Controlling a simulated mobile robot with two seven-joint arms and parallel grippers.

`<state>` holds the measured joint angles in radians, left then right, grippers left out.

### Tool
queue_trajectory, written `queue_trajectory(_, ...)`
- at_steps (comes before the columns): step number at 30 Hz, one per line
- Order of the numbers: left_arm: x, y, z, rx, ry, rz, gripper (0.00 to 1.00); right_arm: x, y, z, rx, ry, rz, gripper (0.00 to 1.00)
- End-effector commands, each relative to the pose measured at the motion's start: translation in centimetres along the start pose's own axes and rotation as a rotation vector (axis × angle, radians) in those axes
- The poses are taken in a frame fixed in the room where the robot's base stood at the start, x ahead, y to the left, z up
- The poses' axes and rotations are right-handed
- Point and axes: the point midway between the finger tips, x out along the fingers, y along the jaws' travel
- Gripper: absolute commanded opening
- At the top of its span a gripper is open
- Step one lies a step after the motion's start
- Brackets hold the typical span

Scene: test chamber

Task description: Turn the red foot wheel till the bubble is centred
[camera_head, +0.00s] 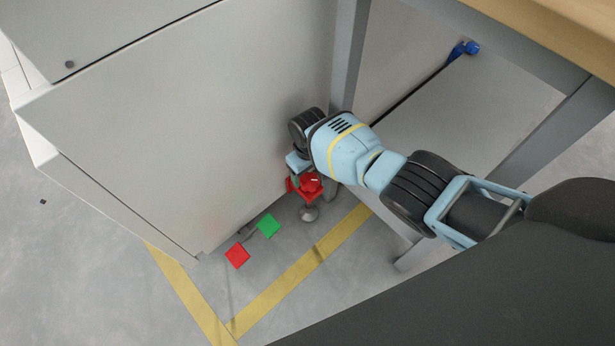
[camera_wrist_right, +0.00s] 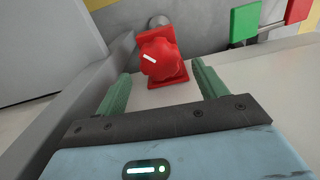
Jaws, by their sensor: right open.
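The red foot wheel (camera_head: 311,182), a lobed knob with a white mark line, sits on a red bracket low by the grey cabinet. It also shows in the right wrist view (camera_wrist_right: 158,60), its white line slanting. My right gripper (camera_wrist_right: 160,70) is open, its two green fingers on either side of the wheel's near part, with visible gaps and no clear contact. In the head view the right gripper (camera_head: 298,168) is partly hidden behind its own wrist, close to the wheel. No bubble level is visible in either view. My left gripper is not in view.
A green square plate (camera_head: 268,225) and a red square plate (camera_head: 237,256) sit left of the wheel near the floor. A grey foot (camera_head: 309,213) is under the wheel. The grey cabinet (camera_head: 190,120) and table leg (camera_head: 348,55) are close. A blue knob (camera_head: 471,47) is farther back.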

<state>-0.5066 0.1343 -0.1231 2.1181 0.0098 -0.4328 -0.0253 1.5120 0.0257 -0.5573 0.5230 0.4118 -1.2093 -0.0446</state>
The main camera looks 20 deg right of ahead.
Motion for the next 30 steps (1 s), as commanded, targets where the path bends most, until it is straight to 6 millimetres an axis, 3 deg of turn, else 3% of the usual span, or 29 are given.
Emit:
queue_trajectory(1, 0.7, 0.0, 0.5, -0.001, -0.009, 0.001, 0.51, 1.3, 0.0, 0.1, 0.000, -0.004, -0.001, 0.71)
queue_trajectory(6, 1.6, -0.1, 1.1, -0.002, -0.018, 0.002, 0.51, 2.9, -0.1, 0.0, 0.001, -0.002, -0.002, 0.71)
queue_trajectory(15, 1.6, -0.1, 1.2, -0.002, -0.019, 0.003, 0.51, 2.9, 0.0, 0.0, 0.001, 0.000, -0.001, 0.70)
queue_trajectory(25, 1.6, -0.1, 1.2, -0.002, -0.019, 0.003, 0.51, 2.9, 0.0, 0.0, 0.001, 0.000, -0.001, 0.26)
queue_trajectory(30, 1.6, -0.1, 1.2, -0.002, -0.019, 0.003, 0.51, 2.9, 0.0, 0.0, 0.010, 0.000, -0.001, 0.26)
